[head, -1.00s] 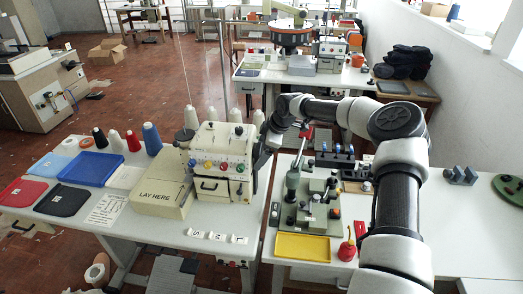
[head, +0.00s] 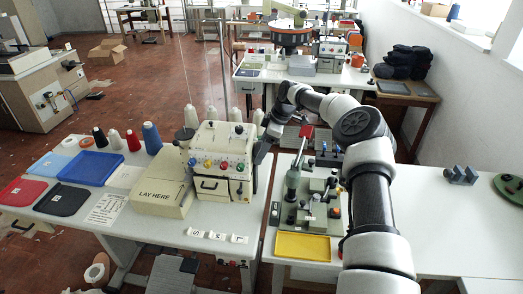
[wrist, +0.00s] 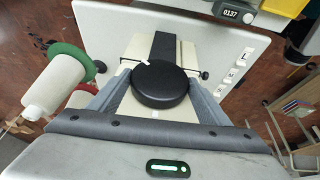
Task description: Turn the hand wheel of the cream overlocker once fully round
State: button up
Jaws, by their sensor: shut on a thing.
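The cream overlocker (head: 222,160) stands on the left white table, with coloured knobs on its front. Its black round hand wheel (wrist: 160,88) fills the middle of the wrist view; it is not visible in the head view, where my arm is in front of the machine's right side. My gripper (wrist: 160,78) is shut on the hand wheel, one grey finger on each side of its rim. A small white mark (wrist: 146,63) shows by the wheel's far edge. In the head view my gripper is at the overlocker's right side, its fingers hidden.
A cream box marked LAY HERE (head: 161,196) adjoins the overlocker on the left. Thread cones (head: 152,138) stand behind it. A green fixture (head: 311,200) and yellow tray (head: 303,247) are on the right table. White letter tiles (head: 216,236) lie along the left table's front edge.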

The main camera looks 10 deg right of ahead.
jog(key=shift+d+g, duration=0.1)
jog(key=shift+g, duration=0.2)
jog(key=o, duration=1)
jog(key=shift+o, duration=0.2)
jog(key=v, duration=1.7)
jog(key=shift+d+r, duration=0.15)
